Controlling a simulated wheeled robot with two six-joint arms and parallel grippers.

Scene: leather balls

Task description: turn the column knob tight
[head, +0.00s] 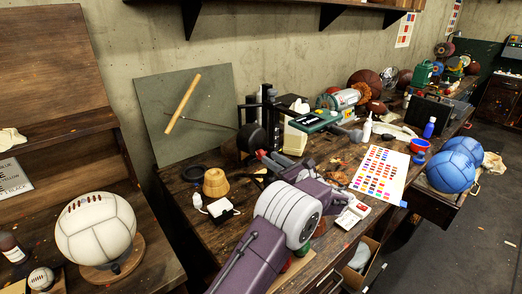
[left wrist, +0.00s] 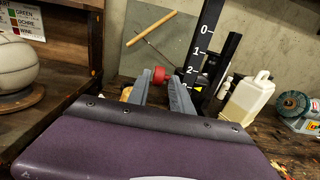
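The black column (left wrist: 203,38) stands upright on the bench with a white scale of numbers and a yellow arrow mark. A small red knob (left wrist: 158,76) shows beside it on the left in the left wrist view. In the head view the column (head: 268,108) stands beyond my left gripper (head: 270,160), and the red knob is mostly hidden. My left gripper's two grey fingers also show in the left wrist view (left wrist: 159,84). They are apart, with the knob between their tips. I cannot tell whether they press on it. My right gripper is out of view.
A cream jug (left wrist: 248,98) and a green and silver machine (head: 342,98) stand right of the column. A white ball (head: 95,226) sits at left, blue balls (head: 450,172) at right.

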